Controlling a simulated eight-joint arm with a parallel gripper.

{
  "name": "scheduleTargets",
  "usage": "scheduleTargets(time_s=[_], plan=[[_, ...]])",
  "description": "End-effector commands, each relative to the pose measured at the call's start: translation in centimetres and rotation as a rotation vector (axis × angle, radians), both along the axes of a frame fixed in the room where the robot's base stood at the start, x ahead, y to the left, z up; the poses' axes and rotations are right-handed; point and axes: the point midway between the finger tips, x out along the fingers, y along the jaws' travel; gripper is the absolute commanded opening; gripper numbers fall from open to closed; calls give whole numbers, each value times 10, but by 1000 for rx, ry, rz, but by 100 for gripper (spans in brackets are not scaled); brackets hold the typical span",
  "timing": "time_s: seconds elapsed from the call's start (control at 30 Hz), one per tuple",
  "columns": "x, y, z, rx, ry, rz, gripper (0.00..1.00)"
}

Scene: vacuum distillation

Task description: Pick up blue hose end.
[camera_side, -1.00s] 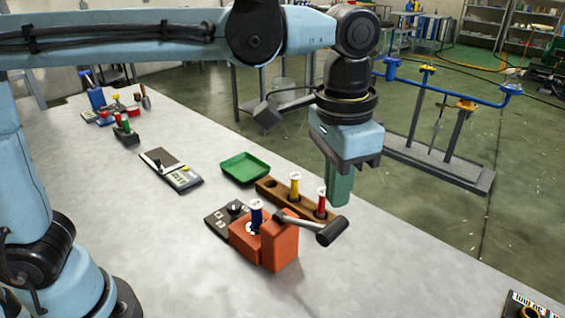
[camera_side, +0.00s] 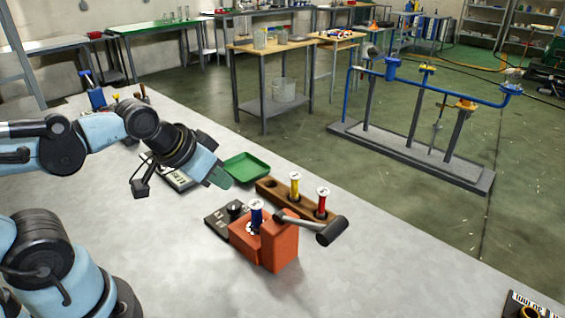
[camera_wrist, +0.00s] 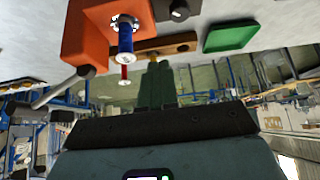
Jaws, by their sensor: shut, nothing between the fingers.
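A blue cylinder with a white top (camera_side: 257,213), which looks like the blue hose end, stands upright in an orange block (camera_side: 279,247). It also shows in the wrist view (camera_wrist: 125,38), beside the orange block (camera_wrist: 88,30). My gripper (camera_side: 221,180) is up and to the left of it in the side view, tilted, with its green fingers pointing down to the right. The fingers also show in the wrist view (camera_wrist: 157,72). They are shut and empty, apart from the blue piece.
A wooden rack (camera_side: 268,188) holds a yellow (camera_side: 295,186) and a red cylinder (camera_side: 322,202). A green tray (camera_side: 247,168) is close behind my gripper. A dark device with a knob (camera_side: 234,209) sits left of the block.

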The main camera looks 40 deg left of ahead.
Motion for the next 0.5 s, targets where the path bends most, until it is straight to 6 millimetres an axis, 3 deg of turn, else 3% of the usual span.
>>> scheduleTargets(time_s=[0.33, 0.5], plan=[[0, 0, 0, 0, 1, -1, 0], [0, 0, 0, 0, 2, -1, 24]])
